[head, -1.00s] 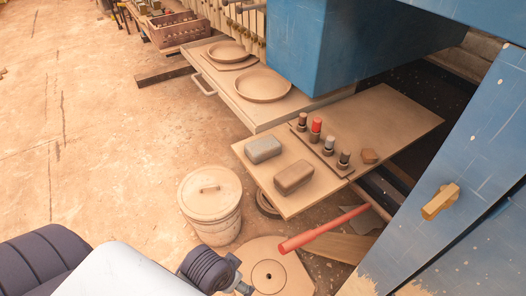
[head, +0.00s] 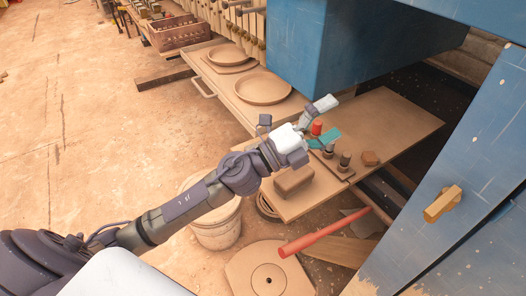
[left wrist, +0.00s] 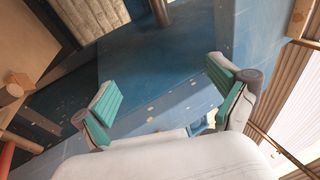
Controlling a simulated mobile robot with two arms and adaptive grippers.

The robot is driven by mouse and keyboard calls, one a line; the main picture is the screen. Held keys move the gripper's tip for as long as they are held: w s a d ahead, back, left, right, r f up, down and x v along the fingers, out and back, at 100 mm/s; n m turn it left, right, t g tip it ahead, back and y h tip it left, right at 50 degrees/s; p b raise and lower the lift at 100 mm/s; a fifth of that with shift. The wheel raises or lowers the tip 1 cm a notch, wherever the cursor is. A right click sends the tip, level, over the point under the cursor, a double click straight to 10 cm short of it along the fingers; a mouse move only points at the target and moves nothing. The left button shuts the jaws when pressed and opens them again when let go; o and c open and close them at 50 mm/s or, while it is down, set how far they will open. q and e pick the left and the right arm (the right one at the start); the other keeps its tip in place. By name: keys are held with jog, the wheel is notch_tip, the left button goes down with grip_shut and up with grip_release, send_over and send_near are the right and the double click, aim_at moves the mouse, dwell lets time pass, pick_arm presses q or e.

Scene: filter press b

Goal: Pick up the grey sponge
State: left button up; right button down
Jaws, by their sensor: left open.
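The grey sponge does not show now; in the head view my left arm covers the place on the brown shelf board (head: 395,115) where it lay. A brown block (head: 293,181) of similar shape lies on the board just below my wrist. My left gripper (head: 321,121) is open and empty, with its teal-padded fingers spread over the row of small knobs. In the left wrist view the open fingers (left wrist: 162,88) face a blue panel, with no sponge between them.
A red-topped knob (head: 317,127) and dark knobs (head: 345,159) stand near my fingers. A blue housing (head: 320,50) rises behind. A red bar (head: 325,232) sticks out below. Round trays (head: 263,88) sit up-left.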

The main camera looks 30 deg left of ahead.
pick_arm(q)
notch_tip(320, 180, down, 7)
jog(key=w+a+m+g+y, duration=0.1)
jog(key=m+g+y, duration=0.1)
jog(key=m+g, duration=1.15)
jog(key=w+a+f+m+y, duration=0.15)
jog(key=a+y, duration=0.35)
jog(key=a, duration=0.6)
jog(key=w+a+f+y, duration=0.15)
jog(key=a+y, duration=0.35)
jog(key=a, duration=0.5)
jog(key=x, duration=0.8)
jog(key=shift+s+f, duration=0.15)
jog(key=shift+s, duration=0.2)
jog(key=p+x, duration=0.1)
jog(key=x, duration=0.3)
jog(key=shift+w+d+f, duration=0.1)
jog(key=shift+w+f, duration=0.15)
jog(key=shift+f, duration=0.05)
jog(key=shift+w+f, duration=0.1)
jog(key=shift+f, duration=0.25)
jog(key=shift+f, duration=0.2)
